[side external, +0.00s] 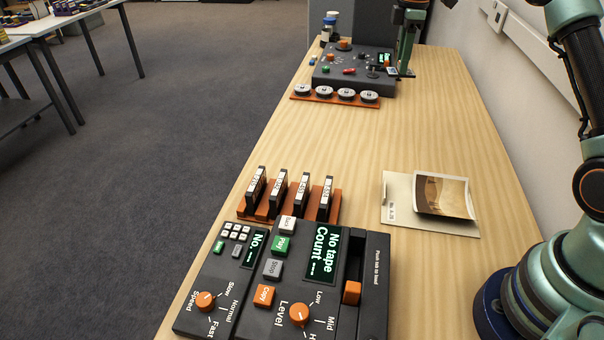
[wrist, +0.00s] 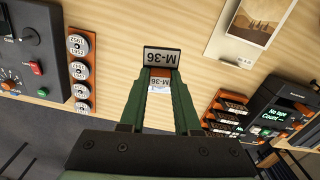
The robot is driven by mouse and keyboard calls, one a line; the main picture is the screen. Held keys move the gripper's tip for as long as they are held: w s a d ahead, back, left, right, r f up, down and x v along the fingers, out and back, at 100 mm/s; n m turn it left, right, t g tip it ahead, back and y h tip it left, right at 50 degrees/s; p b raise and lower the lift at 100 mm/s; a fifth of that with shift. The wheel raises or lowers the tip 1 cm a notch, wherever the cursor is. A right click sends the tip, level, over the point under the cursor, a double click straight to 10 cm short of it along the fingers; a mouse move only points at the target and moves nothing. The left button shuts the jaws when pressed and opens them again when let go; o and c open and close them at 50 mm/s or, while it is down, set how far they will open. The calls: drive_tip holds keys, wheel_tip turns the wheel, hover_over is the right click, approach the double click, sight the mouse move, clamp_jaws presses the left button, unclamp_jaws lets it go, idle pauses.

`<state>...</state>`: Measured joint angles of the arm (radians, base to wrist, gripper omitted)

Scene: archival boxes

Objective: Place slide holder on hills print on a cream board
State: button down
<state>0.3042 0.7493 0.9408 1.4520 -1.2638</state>
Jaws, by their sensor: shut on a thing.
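The slide holder (wrist: 162,57) is a small dark-framed piece with a white label reading M-36, upside down in the wrist view. My gripper (wrist: 161,78) is shut on it with green fingers on either side. In the side view my gripper (side external: 405,68) hangs at the far end of the table, with the holder (side external: 392,71) small at its tips. The brown hills print (side external: 440,195) lies on a cream board (side external: 398,190) at the right of the table, well apart from the gripper. Both print (wrist: 262,18) and board (wrist: 222,42) show at the wrist view's top right.
A dark console (side external: 350,72) with a row of reels stands at the far end. A tape copier (side external: 290,285) and an orange rack of upright cassettes (side external: 330,212) fill the near left. The middle of the table (side external: 350,135) is clear. A wall runs along the right.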

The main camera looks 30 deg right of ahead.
drive_tip(key=s+a+r+m, duration=0.1)
drive_tip(key=s+a+r, duration=0.25)
drive_tip(key=s, duration=0.55)
drive_tip(key=m, duration=0.1)
hover_over(428, 201)
wheel_tip(428, 201, down, 4)
drive_tip(key=r, duration=0.1)
wheel_tip(428, 201, down, 20)
drive_tip(key=shift+f, duration=0.1)
drive_tip(key=c, duration=0.6)
unclamp_jaws()
drive_tip(key=shift+f, duration=0.1)
